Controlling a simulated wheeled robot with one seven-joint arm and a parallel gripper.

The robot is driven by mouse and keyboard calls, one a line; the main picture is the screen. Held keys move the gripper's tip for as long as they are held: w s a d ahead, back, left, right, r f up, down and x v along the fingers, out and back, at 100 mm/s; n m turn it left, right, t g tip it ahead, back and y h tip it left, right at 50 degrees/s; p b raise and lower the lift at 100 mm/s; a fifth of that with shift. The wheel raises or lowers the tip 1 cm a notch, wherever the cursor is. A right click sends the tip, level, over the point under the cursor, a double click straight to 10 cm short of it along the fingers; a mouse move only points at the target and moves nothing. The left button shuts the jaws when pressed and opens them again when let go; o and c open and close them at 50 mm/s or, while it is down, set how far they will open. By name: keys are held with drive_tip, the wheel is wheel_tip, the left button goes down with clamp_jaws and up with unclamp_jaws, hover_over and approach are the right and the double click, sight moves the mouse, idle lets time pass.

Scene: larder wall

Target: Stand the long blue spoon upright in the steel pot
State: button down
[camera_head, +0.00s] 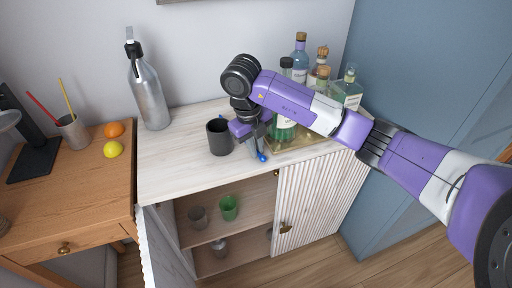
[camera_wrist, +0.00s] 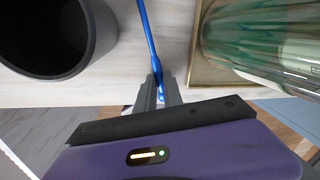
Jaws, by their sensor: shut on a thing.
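The long blue spoon (camera_wrist: 149,35) lies on the pale wooden cabinet top, its handle running to my gripper (camera_wrist: 158,88). In the head view, a blue end of the spoon (camera_head: 262,157) shows near the cabinet's front edge, just below my gripper (camera_head: 256,146). My gripper is shut on the spoon near that end. A grey metal-looking pot (camera_head: 74,132) stands on the desk at the left, with a red and a yellow stick upright in it. A dark, empty cup (camera_head: 220,138) stands beside my gripper; its wall (camera_wrist: 103,45) also shows in the wrist view.
Several bottles (camera_head: 300,62) stand on a gold-edged tray (camera_head: 297,145) right of my gripper. A steel bottle (camera_head: 150,92) stands at the back left. An orange (camera_head: 114,129) and a lemon (camera_head: 113,149) lie near the pot. The left cabinet door (camera_head: 160,240) is open.

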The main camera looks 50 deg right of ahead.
drive_tip(key=c, duration=1.5)
unclamp_jaws()
drive_tip(key=shift+w+a+r, duration=0.1)
drive_tip(key=shift+a+r, duration=0.25)
drive_tip(key=shift+r, duration=1.65)
drive_tip(key=shift+w+a+r, duration=0.15)
drive_tip(key=shift+a+r, duration=0.15)
drive_tip(key=shift+r, duration=1.7)
drive_tip(key=shift+w+a+r, duration=0.1)
drive_tip(key=shift+a+r, duration=0.25)
drive_tip(key=shift+r, duration=1.65)
